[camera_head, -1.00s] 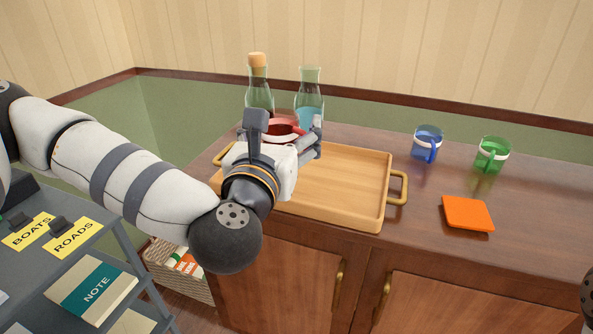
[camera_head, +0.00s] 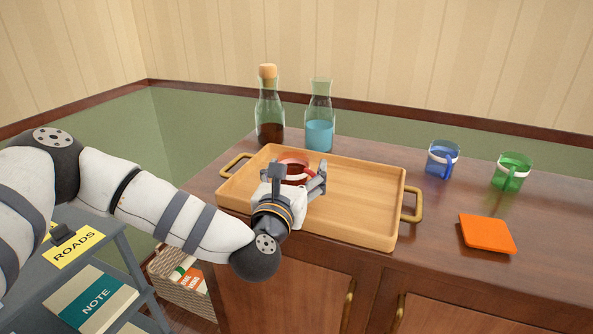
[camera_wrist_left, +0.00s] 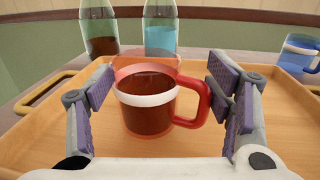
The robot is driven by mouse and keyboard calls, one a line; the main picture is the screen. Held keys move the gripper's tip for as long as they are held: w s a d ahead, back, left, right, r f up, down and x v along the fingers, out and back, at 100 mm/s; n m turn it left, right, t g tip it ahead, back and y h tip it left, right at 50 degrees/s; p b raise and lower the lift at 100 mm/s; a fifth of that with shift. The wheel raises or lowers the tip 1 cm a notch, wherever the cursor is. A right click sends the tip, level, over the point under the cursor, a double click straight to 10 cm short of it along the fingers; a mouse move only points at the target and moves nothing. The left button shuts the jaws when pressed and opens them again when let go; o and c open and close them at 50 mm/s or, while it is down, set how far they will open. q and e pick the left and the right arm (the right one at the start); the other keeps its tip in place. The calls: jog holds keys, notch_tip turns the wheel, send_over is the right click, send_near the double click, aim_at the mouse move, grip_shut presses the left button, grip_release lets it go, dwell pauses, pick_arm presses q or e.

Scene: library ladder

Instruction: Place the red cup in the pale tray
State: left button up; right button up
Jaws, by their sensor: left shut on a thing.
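The red cup (camera_head: 295,161) has a white band, a red handle and dark brown contents. It is upright inside the outline of the pale wooden tray (camera_head: 365,200), in its left half. I cannot tell whether its base touches the tray floor. My left gripper (camera_head: 300,179) is shut on the cup. In the left wrist view, the cup (camera_wrist_left: 147,118) is between the two fingers, with its handle toward the right finger. The gripper partly hides the cup in the head view. My right gripper is not in view.
A corked bottle (camera_head: 269,112) and a carafe of blue liquid (camera_head: 319,130) stand behind the tray. A blue cup (camera_head: 442,160), a green cup (camera_head: 512,172) and an orange square (camera_head: 487,234) are to the right. The tray's right half is empty.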

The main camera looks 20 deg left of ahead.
pick_arm(q)
jog(key=o, duration=1.3)
jog(key=shift+f, duration=0.15)
